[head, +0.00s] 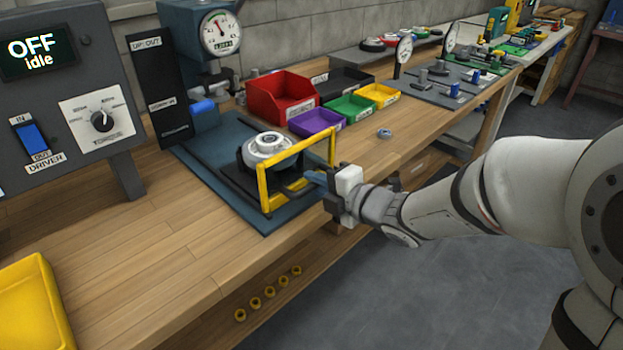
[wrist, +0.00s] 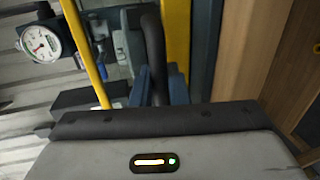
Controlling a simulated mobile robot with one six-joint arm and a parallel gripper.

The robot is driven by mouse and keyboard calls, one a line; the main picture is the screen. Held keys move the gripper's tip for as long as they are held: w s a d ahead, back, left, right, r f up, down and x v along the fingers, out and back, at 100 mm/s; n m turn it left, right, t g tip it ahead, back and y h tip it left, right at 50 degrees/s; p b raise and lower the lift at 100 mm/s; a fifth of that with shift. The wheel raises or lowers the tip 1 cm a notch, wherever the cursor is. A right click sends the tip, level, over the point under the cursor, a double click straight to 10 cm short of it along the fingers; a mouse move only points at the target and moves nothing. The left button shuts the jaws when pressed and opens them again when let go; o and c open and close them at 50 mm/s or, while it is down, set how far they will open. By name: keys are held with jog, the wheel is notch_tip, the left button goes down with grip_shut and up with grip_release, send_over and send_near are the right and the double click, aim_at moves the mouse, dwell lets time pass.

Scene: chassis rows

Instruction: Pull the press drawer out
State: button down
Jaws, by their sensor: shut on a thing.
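The press drawer (head: 238,181) is a dark slide on the blue-grey press base (head: 205,152), carrying a silver round part (head: 268,146). A yellow frame (head: 262,188) stands upright around its front; in the wrist view its yellow bars (wrist: 84,52) cross the upper part. My gripper (head: 311,181) is at the front of the drawer, by the lower part of the yellow frame. In the wrist view its blue fingers (wrist: 158,88) are shut on a dark bar-like handle (wrist: 153,50). The exact finger contact is partly hidden by the gripper body.
The press column with a dial gauge (head: 221,33) stands behind. Red (head: 281,97), purple (head: 316,122), green (head: 350,107) and yellow (head: 381,94) bins sit to the right. A grey driver panel (head: 62,95) is at the left. The floor (head: 440,290) before the bench is clear.

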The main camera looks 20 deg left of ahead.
jog(key=c, duration=1.5)
grip_release()
jog(key=shift+w, duration=0.15)
jog(key=p+v, duration=0.1)
jog(key=v, duration=0.6)
jog(key=shift+s+d, duration=0.2)
jog(key=shift+d, duration=0.1)
jog(key=shift+w+r, duration=0.1)
